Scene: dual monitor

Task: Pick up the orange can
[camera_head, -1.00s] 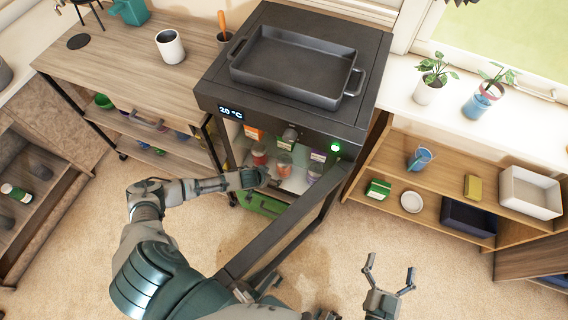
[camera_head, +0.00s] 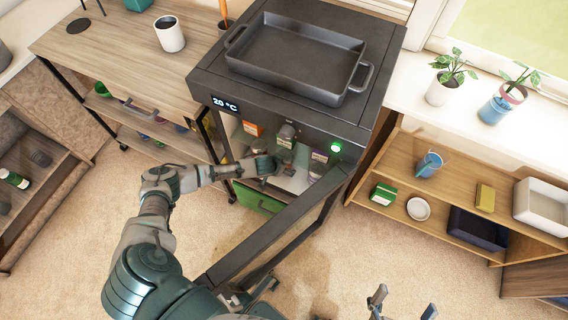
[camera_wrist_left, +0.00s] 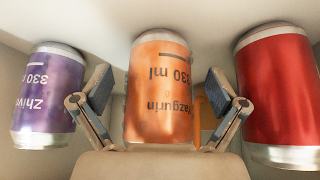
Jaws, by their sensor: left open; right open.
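The orange can (camera_wrist_left: 160,80) stands in the middle of the left wrist view, its printed label upside down in the picture. My left gripper (camera_wrist_left: 159,92) is open, with one finger on each side of the can and a visible gap to each. In the head view my left arm reaches into the open cabinet with the 20 °C display (camera_head: 225,104); its gripper largely hides the can there. My right gripper (camera_head: 402,304) is open and empty at the bottom edge, over the floor.
A purple can (camera_wrist_left: 48,97) and a red can (camera_wrist_left: 277,98) flank the orange one closely in the left wrist view. The open cabinet door (camera_head: 285,235) stands right of my left arm. A dark baking tray (camera_head: 297,55) sits on top.

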